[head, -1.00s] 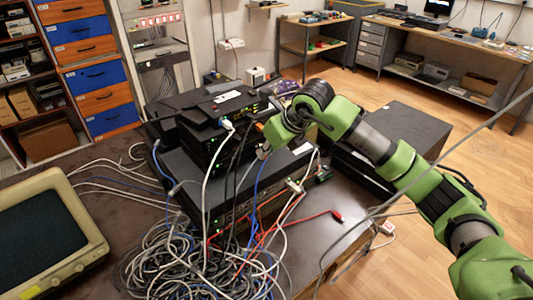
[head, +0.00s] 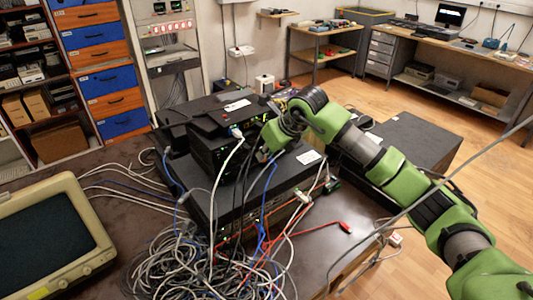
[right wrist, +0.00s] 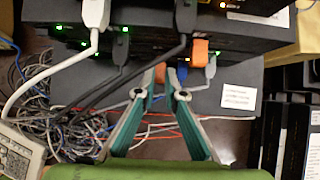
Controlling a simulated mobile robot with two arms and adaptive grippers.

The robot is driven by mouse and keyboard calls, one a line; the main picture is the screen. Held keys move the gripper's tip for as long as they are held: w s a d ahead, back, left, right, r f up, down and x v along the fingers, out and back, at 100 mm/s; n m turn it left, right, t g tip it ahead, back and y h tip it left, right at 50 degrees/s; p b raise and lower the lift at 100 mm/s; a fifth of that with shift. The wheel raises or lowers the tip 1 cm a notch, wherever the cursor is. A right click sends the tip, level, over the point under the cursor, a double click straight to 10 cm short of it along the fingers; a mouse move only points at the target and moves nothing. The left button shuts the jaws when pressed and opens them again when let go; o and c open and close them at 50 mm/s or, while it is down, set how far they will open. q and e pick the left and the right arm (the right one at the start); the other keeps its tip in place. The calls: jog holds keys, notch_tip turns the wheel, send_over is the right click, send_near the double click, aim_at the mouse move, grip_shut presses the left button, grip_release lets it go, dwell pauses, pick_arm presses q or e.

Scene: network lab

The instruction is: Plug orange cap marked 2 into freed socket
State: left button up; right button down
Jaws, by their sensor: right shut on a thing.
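In the right wrist view, my right gripper (right wrist: 160,75) is shut on a small orange cap (right wrist: 160,72) held between its fingertips, in front of the stacked black network boxes. Its number cannot be read. A second orange cap (right wrist: 200,52) sits on the box front just up and right of the tips. A blue plug (right wrist: 182,74) shows close to the right fingertip. Which socket is free cannot be made out. In the head view, my right gripper (head: 266,157) is at the front of the box stack (head: 200,180), its tips partly hidden. My left gripper is out of view.
Black and white cables with grey plugs (right wrist: 186,15) hang across the box fronts near the gripper. A tangle of cables (head: 200,265) covers the table front. An oscilloscope (head: 50,240) stands at left. A red clip lead (head: 345,227) lies on bare tabletop at right.

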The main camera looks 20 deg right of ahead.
jog(key=shift+w+r+b, duration=0.1)
jog(key=shift+w+b, duration=0.05)
jog(key=shift+b, duration=0.15)
dwell(0.4)
jog(key=shift+w+a, duration=0.35)
jog(key=shift+w, duration=0.35)
dwell(1.3)
jog(key=c, duration=2)
grip_release()
jog(key=shift+c, duration=0.2)
jog(key=shift+d+r, duration=0.1)
jog(key=v, duration=1.2)
jog(key=shift+s, duration=0.1)
